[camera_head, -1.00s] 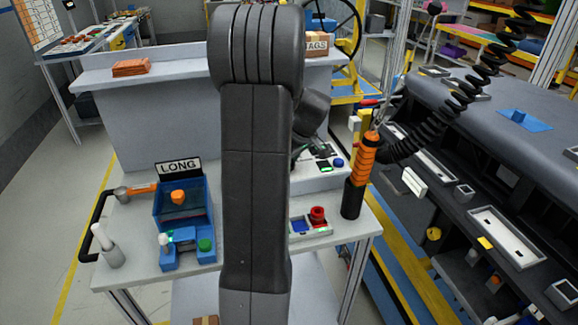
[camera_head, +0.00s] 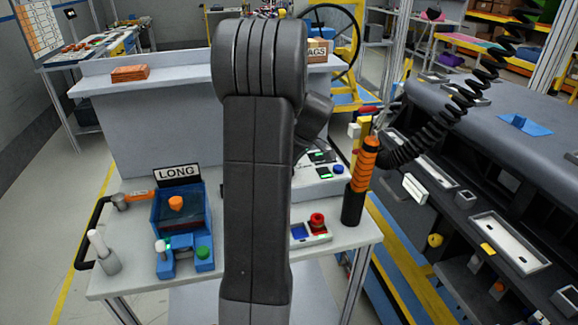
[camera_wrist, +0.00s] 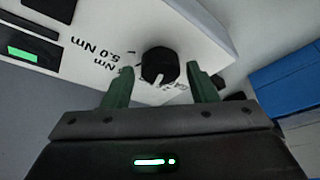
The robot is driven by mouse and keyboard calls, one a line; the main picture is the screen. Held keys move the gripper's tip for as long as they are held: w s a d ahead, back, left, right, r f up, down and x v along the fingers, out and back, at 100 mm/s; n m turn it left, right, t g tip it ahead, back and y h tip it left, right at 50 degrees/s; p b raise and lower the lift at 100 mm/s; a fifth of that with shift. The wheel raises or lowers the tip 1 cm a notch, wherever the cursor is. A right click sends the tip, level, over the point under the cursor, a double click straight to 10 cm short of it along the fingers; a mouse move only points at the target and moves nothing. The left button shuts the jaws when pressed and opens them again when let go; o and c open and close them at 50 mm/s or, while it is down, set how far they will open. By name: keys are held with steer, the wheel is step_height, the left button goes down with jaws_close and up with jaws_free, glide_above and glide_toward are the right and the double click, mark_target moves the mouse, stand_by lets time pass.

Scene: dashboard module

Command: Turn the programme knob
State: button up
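The programme knob (camera_wrist: 158,62) is a round black dial with a white pointer mark, set on a white panel (camera_wrist: 205,32) in the wrist view. Black print, including "5.0 Nm", stands around it, partly upside down. My gripper (camera_wrist: 160,69) is open, with one dark green finger on each side of the knob in the picture. Gaps show between both fingers and the knob; how far off it lies in depth I cannot tell. In the head view my arm hides the gripper and the knob. The white console (camera_head: 322,184) shows partly behind my arm.
A green-lit display (camera_wrist: 34,48) is at the wrist view's left. On the bench (camera_head: 130,277) are a blue "LONG" bin (camera_head: 158,212), a red knob on a small box (camera_head: 317,219) and an upright orange-handled tool (camera_head: 363,170). The dark dashboard (camera_head: 480,130) is at right.

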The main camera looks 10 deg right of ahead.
steer(key=shift+o, duration=0.2)
steer(key=v, duration=1.3)
steer(key=shift+r, duration=0.4)
steer(key=shift+d+f, duration=0.1)
steer(key=x, duration=1.3)
steer(key=shift+f, duration=0.35)
